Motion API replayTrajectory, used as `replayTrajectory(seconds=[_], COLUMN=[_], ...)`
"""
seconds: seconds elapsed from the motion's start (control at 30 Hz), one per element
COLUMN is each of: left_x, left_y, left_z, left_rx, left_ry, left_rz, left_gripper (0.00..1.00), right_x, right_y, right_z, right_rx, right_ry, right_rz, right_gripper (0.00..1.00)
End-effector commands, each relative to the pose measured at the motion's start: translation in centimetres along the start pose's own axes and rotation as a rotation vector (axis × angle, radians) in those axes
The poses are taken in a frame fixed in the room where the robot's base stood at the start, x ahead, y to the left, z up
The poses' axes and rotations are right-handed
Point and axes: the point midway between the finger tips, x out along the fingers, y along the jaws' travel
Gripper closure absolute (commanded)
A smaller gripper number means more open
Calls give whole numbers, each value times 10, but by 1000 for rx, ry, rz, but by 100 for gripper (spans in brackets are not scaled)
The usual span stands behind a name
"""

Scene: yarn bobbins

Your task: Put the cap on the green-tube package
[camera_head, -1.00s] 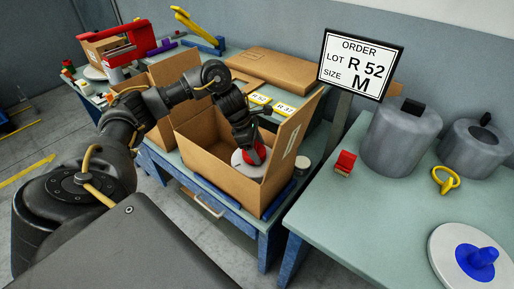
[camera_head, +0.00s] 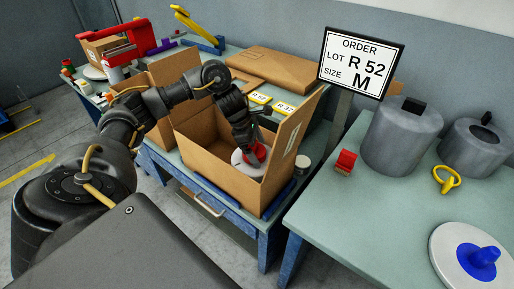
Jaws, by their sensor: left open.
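My left gripper (camera_head: 250,148) reaches down into an open cardboard box (camera_head: 222,185) on the middle table. It is open, at a red piece on a pale round disc (camera_head: 240,166) inside the box; whether it touches the red piece is hard to tell. The rest of the box's inside is hidden by its walls and my arm. A white disc with a blue knob (camera_head: 483,257) lies on the right table. I see no green tube clearly. My right gripper is not in view.
An order sign (camera_head: 358,62) reads lot R 52, size M. Grey cylinders (camera_head: 402,138), a yellow ring-shaped item (camera_head: 447,180) and a small red item (camera_head: 345,162) stand on the right table (camera_head: 370,225), whose middle front is clear. Label cards (camera_head: 284,107) lie behind the box.

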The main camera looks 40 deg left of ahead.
Motion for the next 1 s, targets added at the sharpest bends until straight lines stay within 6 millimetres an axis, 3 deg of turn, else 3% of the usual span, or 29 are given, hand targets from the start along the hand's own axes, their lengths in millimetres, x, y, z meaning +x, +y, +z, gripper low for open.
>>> replayTrajectory(seconds=[0.2, 0.7, 1.0], left_x=[-2, -95, -108], left_y=[0, 1, 0], left_z=[0, 1, 0], left_rx=[0, 0, 0], left_ry=[0, 0, 0], left_rz=[1, 4, 0], left_gripper=[4, 4, 4], right_x=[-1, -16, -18], right_y=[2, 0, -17], right_z=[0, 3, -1], right_rx=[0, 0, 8], right_ry=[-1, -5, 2], right_rz=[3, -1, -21], right_gripper=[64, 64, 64])
